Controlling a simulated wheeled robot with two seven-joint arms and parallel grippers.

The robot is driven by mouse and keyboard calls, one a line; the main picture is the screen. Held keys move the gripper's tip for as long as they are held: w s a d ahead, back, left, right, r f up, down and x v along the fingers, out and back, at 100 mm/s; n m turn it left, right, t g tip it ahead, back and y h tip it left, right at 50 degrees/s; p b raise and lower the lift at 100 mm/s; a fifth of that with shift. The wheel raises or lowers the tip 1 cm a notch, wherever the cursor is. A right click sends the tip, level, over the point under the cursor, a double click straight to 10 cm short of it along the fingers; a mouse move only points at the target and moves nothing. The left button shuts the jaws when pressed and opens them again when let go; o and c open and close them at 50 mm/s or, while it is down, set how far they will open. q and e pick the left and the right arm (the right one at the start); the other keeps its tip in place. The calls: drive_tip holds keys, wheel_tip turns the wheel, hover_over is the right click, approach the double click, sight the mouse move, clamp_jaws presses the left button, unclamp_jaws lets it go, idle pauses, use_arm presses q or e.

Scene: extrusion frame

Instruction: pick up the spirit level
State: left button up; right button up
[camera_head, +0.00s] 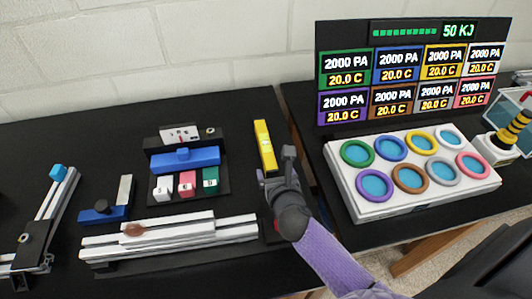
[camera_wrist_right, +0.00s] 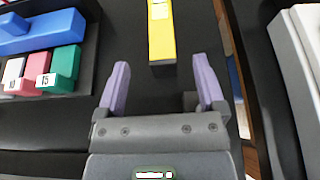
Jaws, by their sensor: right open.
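The yellow spirit level (camera_head: 264,144) lies on the black table to the right of the block rack, its long side pointing away from me. My right gripper (camera_head: 273,172) is at the level's near end in the head view, partly covering that end. In the right wrist view the level (camera_wrist_right: 161,32) is at the top, ahead of the open, empty fingers of my right gripper (camera_wrist_right: 165,85). The fingers are apart from the level there, which lies roughly in line with the gap between them. My left gripper is not in view.
A black rack (camera_head: 222,170) with blue, white, pink and green blocks stands left of the level. White extrusions (camera_head: 170,238) lie in front of it. A gap separates the table from a white panel with coloured rings (camera_head: 350,199) on the right.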

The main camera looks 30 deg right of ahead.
sight(269, 158)
drive_tip(key=b+x, duration=0.2)
drive_tip(key=x, duration=0.5)
drive_tip(key=shift+d+f, duration=0.1)
drive_tip(key=shift+f, duration=0.2)
drive_tip(key=shift+w+d, duration=0.1)
drive_tip(key=shift+w, duration=0.15)
drive_tip(key=shift+r, duration=0.1)
drive_tip(key=c, duration=1)
drive_tip(key=shift+c, duration=0.9)
clamp_jaws()
